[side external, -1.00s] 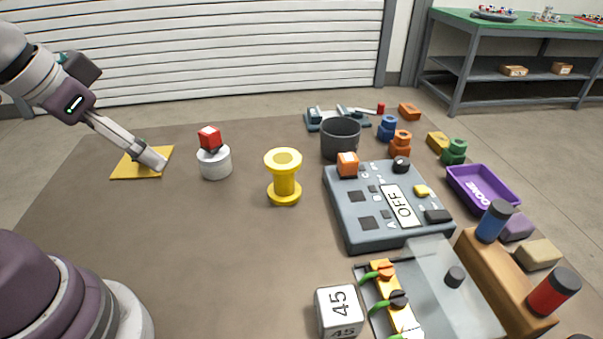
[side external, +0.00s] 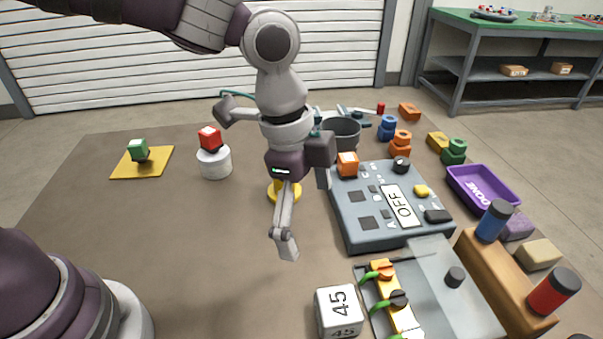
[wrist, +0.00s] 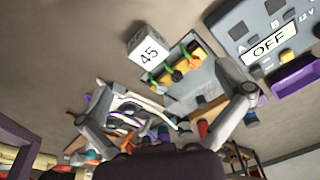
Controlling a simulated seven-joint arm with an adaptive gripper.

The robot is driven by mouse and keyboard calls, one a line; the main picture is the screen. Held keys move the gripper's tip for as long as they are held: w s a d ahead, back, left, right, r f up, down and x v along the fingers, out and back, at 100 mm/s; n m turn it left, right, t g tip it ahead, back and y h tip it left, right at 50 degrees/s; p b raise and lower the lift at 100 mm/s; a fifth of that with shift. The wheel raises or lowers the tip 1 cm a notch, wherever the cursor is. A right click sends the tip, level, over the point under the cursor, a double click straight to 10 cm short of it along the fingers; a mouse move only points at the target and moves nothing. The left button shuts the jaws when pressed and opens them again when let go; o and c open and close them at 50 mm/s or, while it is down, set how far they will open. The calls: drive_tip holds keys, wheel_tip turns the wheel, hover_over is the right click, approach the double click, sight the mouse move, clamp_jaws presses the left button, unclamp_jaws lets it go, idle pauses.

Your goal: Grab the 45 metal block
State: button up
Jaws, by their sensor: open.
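The 45 metal block (side external: 340,312) is a pale grey cube with dark "45" markings, standing on the table at the front, left of the wired panel. In the wrist view the 45 block (wrist: 149,46) is at upper centre, beyond my fingertips. My gripper (side external: 297,222) hangs above the table, behind and left of the block, apart from it. In the wrist view my gripper (wrist: 168,112) shows its two fingers spread wide, with nothing held between them.
The wired panel (side external: 432,290) stands close to the block's right. The grey OFF control box (side external: 375,235) is behind it. A yellow spool (side external: 272,190) is partly hidden behind my gripper. A red cube (side external: 210,138) sits on a white cylinder.

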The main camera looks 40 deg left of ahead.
sight(338, 303)
drive_tip(key=d+f+m, duration=0.2)
drive_tip(key=f, duration=0.1)
drive_tip(key=s+d+f+g, duration=0.1)
drive_tip(key=d, duration=0.1)
drive_tip(key=shift+f+m, duration=0.35)
drive_tip(key=shift+m, duration=0.05)
drive_tip(key=f, duration=0.3)
drive_tip(key=d+f, duration=0.1)
drive_tip(key=f, duration=0.5)
drive_tip(key=shift+d+f, duration=0.15)
drive_tip(key=shift+d, duration=0.2)
drive_tip(key=c, duration=1.2)
drive_tip(key=shift+o, duration=0.2)
